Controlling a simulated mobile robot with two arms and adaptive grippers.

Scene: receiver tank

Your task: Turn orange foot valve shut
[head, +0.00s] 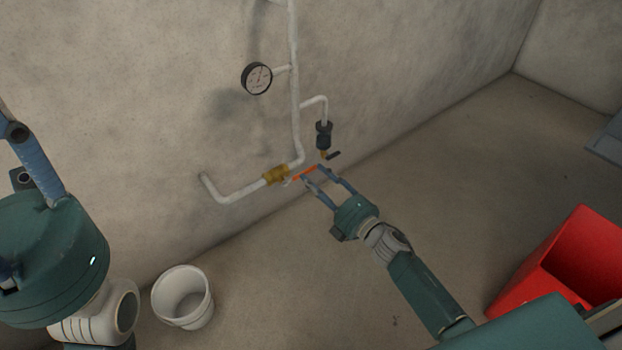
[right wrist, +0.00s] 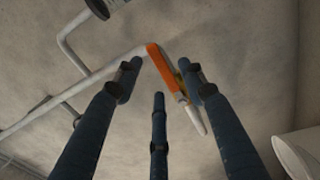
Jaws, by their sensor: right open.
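The orange handle (head: 306,173) of the foot valve sticks out to the right from the brass valve body (head: 276,174) on the low white pipe near the wall. My right gripper (head: 313,175) is open, with its fingertips at the handle. In the right wrist view, the orange handle (right wrist: 160,62) runs slantwise between the spread fingers (right wrist: 162,75). I cannot tell whether they touch it. The brass body (right wrist: 183,68) is partly hidden behind a finger. My left gripper (head: 36,170) is at the left edge, away from the valve, with its fingers partly out of frame.
A round gauge (head: 257,78) sits on the wall pipe above. A dark fitting (head: 324,135) with a small black lever hangs just above my right fingers. A white bucket (head: 183,297) stands on the floor at lower left, and a red bin (head: 541,285) at right.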

